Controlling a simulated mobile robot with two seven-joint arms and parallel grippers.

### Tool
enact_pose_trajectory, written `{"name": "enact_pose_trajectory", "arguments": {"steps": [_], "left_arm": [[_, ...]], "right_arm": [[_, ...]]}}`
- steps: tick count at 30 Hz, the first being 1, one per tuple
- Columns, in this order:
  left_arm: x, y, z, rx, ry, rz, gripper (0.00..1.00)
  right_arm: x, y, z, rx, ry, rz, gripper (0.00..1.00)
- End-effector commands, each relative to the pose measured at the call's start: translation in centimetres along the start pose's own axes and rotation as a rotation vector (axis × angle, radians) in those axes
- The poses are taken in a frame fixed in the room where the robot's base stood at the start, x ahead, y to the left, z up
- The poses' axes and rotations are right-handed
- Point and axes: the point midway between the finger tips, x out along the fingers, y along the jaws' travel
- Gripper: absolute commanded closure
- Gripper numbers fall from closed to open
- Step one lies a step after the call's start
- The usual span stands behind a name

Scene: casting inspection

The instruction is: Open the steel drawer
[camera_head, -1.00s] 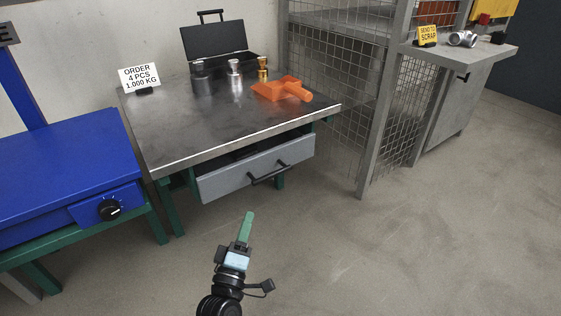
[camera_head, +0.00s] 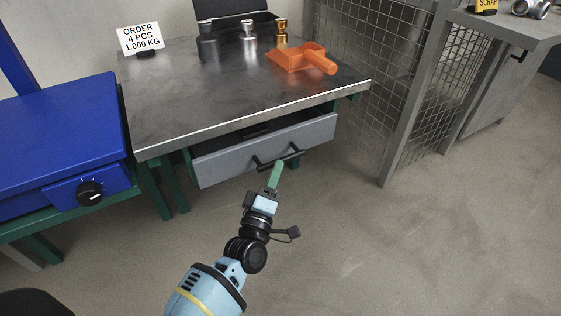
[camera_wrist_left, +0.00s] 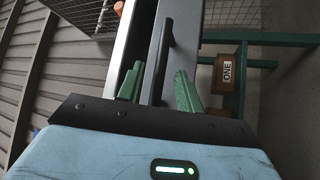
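The steel drawer (camera_head: 228,160) hangs under the metal-topped table. A dark gap above its grey front shows part of the inside, so it stands a little out. Its black bar handle (camera_head: 265,163) is on the front and also shows in the left wrist view (camera_wrist_left: 164,50). My right gripper is not in view.
The tabletop (camera_head: 190,100) carries an orange scoop (camera_head: 300,58), metal weights, an open black case and an order sign (camera_head: 141,38). A blue unit with a knob (camera_head: 89,193) stands left. A wire-mesh cage (camera_head: 350,70) stands right. The floor (camera_head: 400,240) in front is clear.

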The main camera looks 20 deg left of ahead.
Motion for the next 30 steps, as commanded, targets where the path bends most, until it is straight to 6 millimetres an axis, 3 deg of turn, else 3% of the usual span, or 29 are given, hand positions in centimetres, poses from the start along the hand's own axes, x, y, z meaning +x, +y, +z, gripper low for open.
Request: {"name": "enact_pose_trajectory", "arguments": {"steps": [3,9,19,27,30], "left_arm": [[1.8,-0.1,0.0,-0.002,0.002,0.001,0.64],[3.7,-0.1,0.0,-0.001,0.001,0.0,0.64],[4.1,0.0,0.0,0.0,0.0,-0.001,0.64],[4.1,0.0,0.0,0.0,0.0,-0.001,0.97],[4.1,0.0,0.0,0.0,0.0,-0.001,1.0]], "right_arm": [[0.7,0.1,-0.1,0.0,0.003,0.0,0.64],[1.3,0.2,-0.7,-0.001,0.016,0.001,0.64],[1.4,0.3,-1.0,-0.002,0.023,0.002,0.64],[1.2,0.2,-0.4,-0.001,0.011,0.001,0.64],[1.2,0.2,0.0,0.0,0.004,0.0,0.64]]}}
